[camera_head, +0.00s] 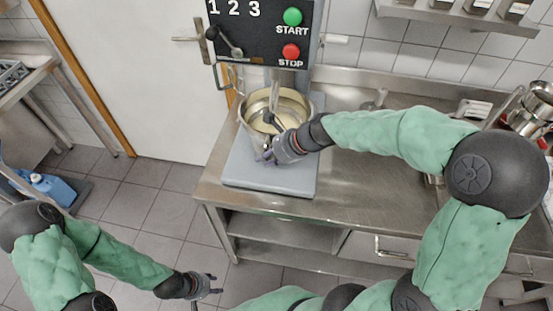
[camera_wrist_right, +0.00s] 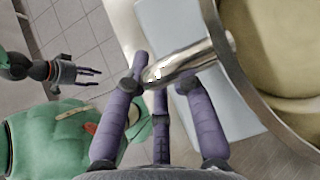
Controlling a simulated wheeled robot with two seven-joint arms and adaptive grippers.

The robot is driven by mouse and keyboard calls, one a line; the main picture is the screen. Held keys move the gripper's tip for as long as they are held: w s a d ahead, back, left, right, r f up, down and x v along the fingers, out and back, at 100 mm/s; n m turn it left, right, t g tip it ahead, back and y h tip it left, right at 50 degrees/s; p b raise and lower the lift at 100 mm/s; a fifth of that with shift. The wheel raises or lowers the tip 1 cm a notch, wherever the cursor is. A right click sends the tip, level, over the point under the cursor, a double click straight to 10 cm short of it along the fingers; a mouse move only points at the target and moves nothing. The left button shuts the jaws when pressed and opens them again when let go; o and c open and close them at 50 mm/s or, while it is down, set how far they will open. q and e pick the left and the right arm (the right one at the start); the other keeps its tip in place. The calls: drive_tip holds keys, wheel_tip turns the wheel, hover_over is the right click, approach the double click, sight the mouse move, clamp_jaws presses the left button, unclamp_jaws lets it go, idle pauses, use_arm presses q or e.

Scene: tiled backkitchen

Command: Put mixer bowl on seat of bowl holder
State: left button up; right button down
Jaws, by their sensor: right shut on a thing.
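The steel mixer bowl (camera_head: 291,102) is upright at the mixer's grey base (camera_head: 255,178), below the control panel (camera_head: 262,48). In the right wrist view the bowl (camera_wrist_right: 290,45) fills the right side, with its curved metal handle (camera_wrist_right: 185,62) in front. My right gripper (camera_head: 266,157) is at the bowl's near side. In the right wrist view my right gripper (camera_wrist_right: 160,75) is shut on the bowl's handle. The seat of the bowl holder is hidden, so I cannot tell if the bowl touches it. My left gripper (camera_head: 214,285) is open and empty, low over the floor.
The steel counter (camera_head: 355,185) stretches right of the mixer, with its middle mostly bare. Steel pots (camera_head: 530,110) stand at its right end. A shelf (camera_head: 460,15) hangs above. A white door (camera_head: 140,70) is left, and tiled floor (camera_head: 150,205) lies open before it.

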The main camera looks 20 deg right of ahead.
drive_tip(key=shift+w+f+b, duration=0.15)
drive_tip(key=shift+f+b, duration=0.9)
drive_tip(key=shift+f, duration=0.55)
drive_tip(key=c, duration=1.1)
unclamp_jaws()
drive_tip(key=shift+s+f, duration=0.15)
drive_tip(key=shift+s, duration=0.05)
drive_tip(key=shift+o, duration=0.2)
drive_tip(key=p+v, duration=0.4)
drive_tip(key=v, duration=0.8)
